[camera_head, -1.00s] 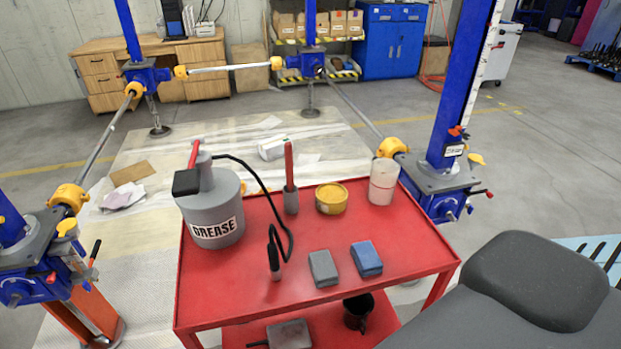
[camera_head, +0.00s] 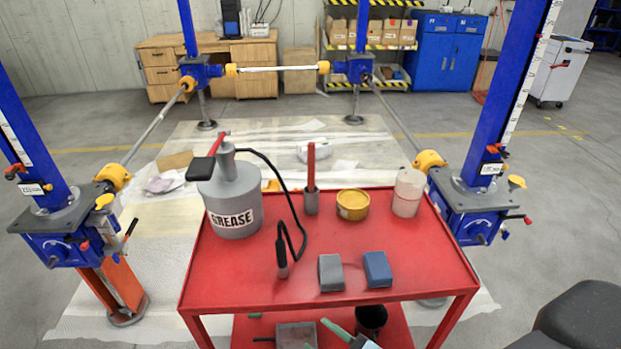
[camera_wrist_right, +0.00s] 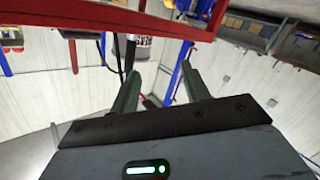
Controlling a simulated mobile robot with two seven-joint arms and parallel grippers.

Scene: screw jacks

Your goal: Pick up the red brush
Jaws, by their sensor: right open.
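The red brush (camera_head: 311,165) stands upright on the red cart, its red handle pointing up and its lower end in a grey holder or base (camera_head: 312,201); I cannot tell which. It is between the grease can and a yellow tin. My right gripper (camera_head: 322,336) shows at the bottom edge of the head view, in front of and lower than the cart top, well apart from the brush. In the right wrist view its two green fingers (camera_wrist_right: 158,88) are spread with nothing between them. My left gripper is not in view.
The cart top (camera_head: 430,265) also holds the grease can (camera_head: 232,195) with a black hose, the yellow tin (camera_head: 353,205), a pale cylinder (camera_head: 407,192), a grey block (camera_head: 331,272) and a blue block (camera_head: 377,269). Blue screw jacks (camera_head: 478,205) flank the cart. The cart's right front is clear.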

